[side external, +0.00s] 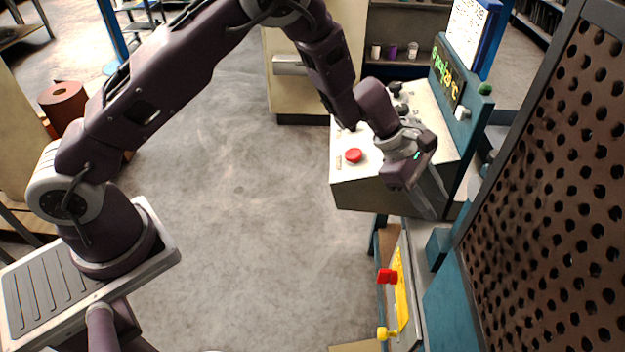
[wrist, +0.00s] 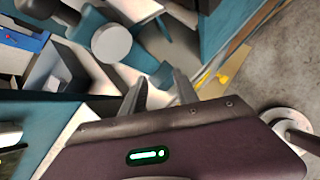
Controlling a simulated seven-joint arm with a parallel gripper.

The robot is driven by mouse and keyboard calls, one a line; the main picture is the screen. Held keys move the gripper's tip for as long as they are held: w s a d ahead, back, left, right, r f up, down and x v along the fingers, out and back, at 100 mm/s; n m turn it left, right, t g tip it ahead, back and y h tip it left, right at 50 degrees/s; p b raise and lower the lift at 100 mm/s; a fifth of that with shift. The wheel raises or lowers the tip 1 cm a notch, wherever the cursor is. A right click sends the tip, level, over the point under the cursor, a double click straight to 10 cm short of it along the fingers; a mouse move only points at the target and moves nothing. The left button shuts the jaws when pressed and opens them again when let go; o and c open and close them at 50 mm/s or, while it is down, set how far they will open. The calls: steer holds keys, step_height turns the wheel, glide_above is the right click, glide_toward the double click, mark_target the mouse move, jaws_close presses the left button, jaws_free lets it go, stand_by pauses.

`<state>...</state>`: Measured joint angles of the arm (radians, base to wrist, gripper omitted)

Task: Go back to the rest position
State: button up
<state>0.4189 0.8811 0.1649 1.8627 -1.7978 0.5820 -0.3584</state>
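My gripper (side external: 430,205) hangs in the air over the front right of a white control panel (side external: 345,180), with its fingers pointing down and right. In the wrist view my gripper (wrist: 160,92) shows two grey fingers standing apart, with nothing visible between them. Its fingers are partly hidden behind the dark gripper body. My arm reaches across from the base at the left, bent at the elbow.
The panel has a red button (side external: 353,155) and dark knobs; a display (side external: 448,75) stands behind. A perforated panel (side external: 560,170) stands close at right. Below are a yellow plate (side external: 400,290), red block (side external: 387,276) and yellow knob (side external: 383,333). Floor (side external: 250,230) is clear at centre.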

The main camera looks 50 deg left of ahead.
steer(key=s+a+r+m, duration=0.2)
steer(key=s+r+m, duration=0.35)
steer(key=r, duration=0.55)
steer(key=s+a+r+m, duration=0.35)
steer(key=s+r, duration=0.35)
steer(key=r, duration=0.4)
steer(key=s+a+m+t+y, duration=0.1)
steer(key=s+a+m+y, duration=0.2)
steer(key=s, duration=0.7)
steer(key=s+a+m+t+y, duration=0.1)
steer(key=s+a+m+y, duration=0.3)
steer(key=s+a+m, duration=0.3)
steer(key=s+a, duration=0.4)
steer(key=a, duration=0.1)
steer(key=shift+s+a, duration=0.3)
steer(key=shift+r, duration=0.15)
